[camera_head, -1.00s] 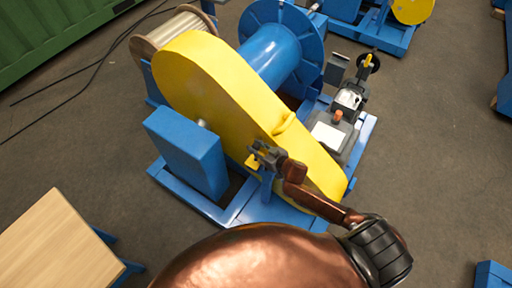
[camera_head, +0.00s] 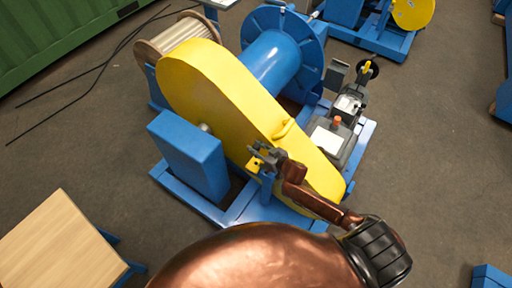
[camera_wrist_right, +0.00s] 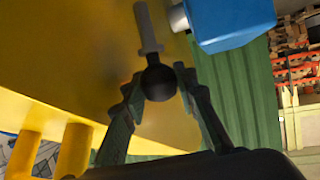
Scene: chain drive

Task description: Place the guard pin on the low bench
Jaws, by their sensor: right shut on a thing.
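The guard pin (camera_wrist_right: 150,35) has a grey shaft and a black ball knob. In the right wrist view my right gripper is shut around the knob, with the shaft pointing up the picture in front of the yellow guard. In the head view my right gripper (camera_head: 262,155) is at the front face of the yellow chain guard (camera_head: 215,95), close to a small yellow tab. I cannot tell whether the pin's tip touches anything. The low bench (camera_head: 55,240), with a light wooden top and blue legs, stands at the lower left, well apart from the gripper. My left gripper is not in view.
The blue drive frame (camera_head: 240,211) with a blue box (camera_head: 188,155) lies between my gripper and the bench. A blue drum (camera_head: 275,58) and a wooden spool (camera_head: 176,38) stand behind the guard. Black cables cross the floor at left. Floor between frame and bench is clear.

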